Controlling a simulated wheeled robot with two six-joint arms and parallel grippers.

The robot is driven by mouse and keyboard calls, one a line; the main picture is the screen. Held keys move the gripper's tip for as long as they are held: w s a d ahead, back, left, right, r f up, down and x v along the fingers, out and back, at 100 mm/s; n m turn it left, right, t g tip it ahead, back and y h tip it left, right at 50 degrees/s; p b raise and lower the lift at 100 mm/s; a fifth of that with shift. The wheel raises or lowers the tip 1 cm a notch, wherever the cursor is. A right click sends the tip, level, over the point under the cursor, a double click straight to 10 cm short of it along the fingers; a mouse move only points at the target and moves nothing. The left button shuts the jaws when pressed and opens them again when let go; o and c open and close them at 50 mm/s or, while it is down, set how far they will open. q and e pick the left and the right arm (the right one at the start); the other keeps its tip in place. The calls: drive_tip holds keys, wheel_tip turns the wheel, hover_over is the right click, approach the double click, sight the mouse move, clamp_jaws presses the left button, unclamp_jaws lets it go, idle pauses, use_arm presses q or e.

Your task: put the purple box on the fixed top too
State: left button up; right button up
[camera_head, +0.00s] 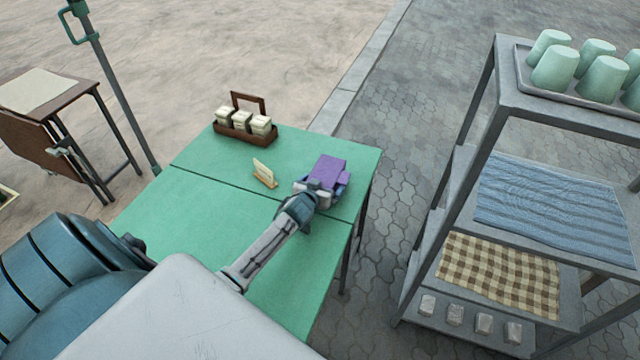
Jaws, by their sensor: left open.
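The purple box (328,168) is at the right end of the green table top (215,165), on the far side of the dark seam that crosses the table. My left gripper (322,187) is at the near side of the box, its fingers open and spread to either side of it. The gripper hides the box's lower near part, so I cannot tell whether the fingers touch it. My right gripper is not in view.
A small card stand (264,173) is left of the box. A brown caddy with white containers (243,122) stands at the table's far edge. A grey shelf (560,120) with green cups stands at right. The near green section (190,225) is clear.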

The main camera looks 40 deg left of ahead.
use_arm(q)
drive_tip(key=b+v, duration=0.1)
drive_tip(key=v, duration=1.1)
drive_tip(key=shift+r, duration=0.1)
